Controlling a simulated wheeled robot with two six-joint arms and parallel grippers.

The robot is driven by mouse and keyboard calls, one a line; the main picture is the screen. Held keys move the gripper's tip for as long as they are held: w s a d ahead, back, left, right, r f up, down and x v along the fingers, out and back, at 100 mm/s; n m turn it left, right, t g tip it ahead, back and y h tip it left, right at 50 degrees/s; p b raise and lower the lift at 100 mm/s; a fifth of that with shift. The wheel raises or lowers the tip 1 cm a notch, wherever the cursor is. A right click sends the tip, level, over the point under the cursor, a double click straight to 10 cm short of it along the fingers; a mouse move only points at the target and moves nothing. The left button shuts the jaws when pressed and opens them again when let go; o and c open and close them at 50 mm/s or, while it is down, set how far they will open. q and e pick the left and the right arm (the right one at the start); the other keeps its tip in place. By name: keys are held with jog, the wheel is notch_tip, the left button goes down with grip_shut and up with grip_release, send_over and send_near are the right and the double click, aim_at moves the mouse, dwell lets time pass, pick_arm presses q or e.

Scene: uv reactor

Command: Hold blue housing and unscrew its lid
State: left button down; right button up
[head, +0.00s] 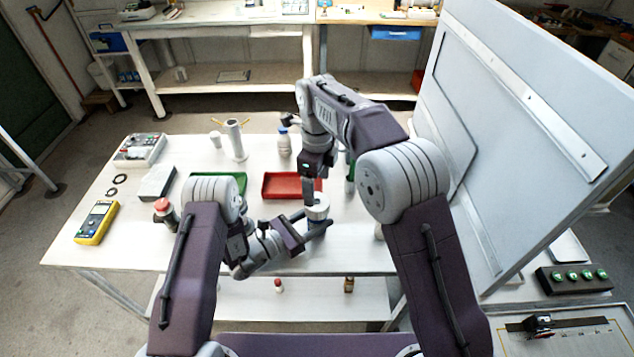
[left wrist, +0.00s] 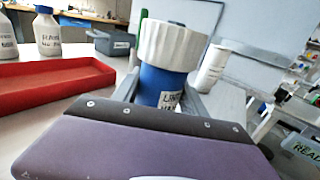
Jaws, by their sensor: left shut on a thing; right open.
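The blue housing (left wrist: 158,84) stands upright with a printed label, and a wide white ribbed lid (left wrist: 170,42) sits on its top. In the head view the white lid (head: 317,207) shows near the table's front edge, with the housing largely hidden below it. My left gripper (head: 314,224) is shut on the housing, one finger on each side below the lid. My right gripper (head: 311,195) is open and points down just above the lid. Whether its fingers touch the lid I cannot tell.
A red tray (head: 283,196) lies behind the housing, and a green tray (head: 236,177) is left of it. A white bottle (head: 284,146) and a grey post (head: 236,142) stand farther back. A yellow meter (head: 96,223) lies far left. A large grey panel (head: 500,110) rises at right.

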aim_at(317, 202)
notch_tip(317, 202, down, 8)
jog(key=shift+r, duration=0.1)
jog(key=c, duration=1.5)
jog(key=shift+o, duration=0.2)
jog(key=n, duration=0.5)
jog(key=shift+n, duration=0.4)
jog(key=n, duration=0.9)
jog(key=shift+n, duration=0.4)
jog(key=n, duration=0.6)
jog(key=shift+n, duration=0.3)
jog(key=n, duration=1.2)
jog(key=shift+r+n, duration=0.1)
jog(key=shift+n, duration=0.3)
jog(key=n, duration=0.6)
jog(key=shift+n, duration=0.3)
jog(key=n, duration=0.9)
jog(key=shift+n, duration=0.3)
jog(key=n, duration=0.9)
